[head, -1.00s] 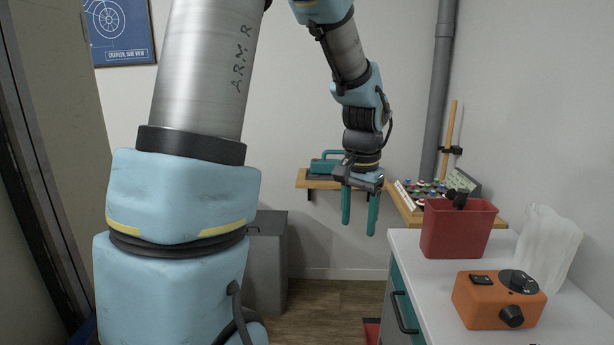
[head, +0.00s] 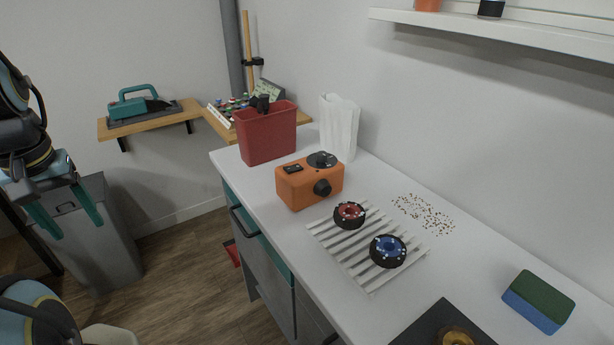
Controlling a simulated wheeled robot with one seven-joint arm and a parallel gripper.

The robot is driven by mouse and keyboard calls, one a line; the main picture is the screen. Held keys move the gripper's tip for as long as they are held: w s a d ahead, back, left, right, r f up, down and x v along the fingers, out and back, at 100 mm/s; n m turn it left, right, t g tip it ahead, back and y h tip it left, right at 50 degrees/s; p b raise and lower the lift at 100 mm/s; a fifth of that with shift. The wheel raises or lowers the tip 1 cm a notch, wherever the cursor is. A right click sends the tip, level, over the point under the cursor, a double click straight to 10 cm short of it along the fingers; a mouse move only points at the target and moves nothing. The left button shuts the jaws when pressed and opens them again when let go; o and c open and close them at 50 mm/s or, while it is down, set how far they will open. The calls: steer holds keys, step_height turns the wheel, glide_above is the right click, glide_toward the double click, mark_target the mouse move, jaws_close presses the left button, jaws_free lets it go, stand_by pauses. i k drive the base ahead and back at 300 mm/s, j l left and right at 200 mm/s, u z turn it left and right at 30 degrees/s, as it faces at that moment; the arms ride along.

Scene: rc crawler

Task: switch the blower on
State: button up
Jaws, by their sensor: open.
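An orange box-shaped device (head: 296,190), which looks like the blower, stands on the white counter. It has a black switch on its top left, a dark round piece on its top right and a black knob or nozzle on its front. The switch's position is too small to tell. My gripper (head: 72,222) is at the left of the head view, pointing down, with its two teal fingers apart and nothing between them. It is well away from the orange device, over the floor in front of a grey bin.
On the counter (head: 460,248) are a red bin (head: 268,137), a white bag (head: 340,128), a white slatted rack (head: 334,247) with red-hubbed (head: 349,213) and blue-hubbed (head: 388,251) wheels, scattered brown crumbs (head: 424,213) and a green-blue sponge (head: 539,301). A shelf (head: 480,27) overhangs the right side.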

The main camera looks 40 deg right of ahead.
mark_target(297, 168)
steer(key=z, duration=2)
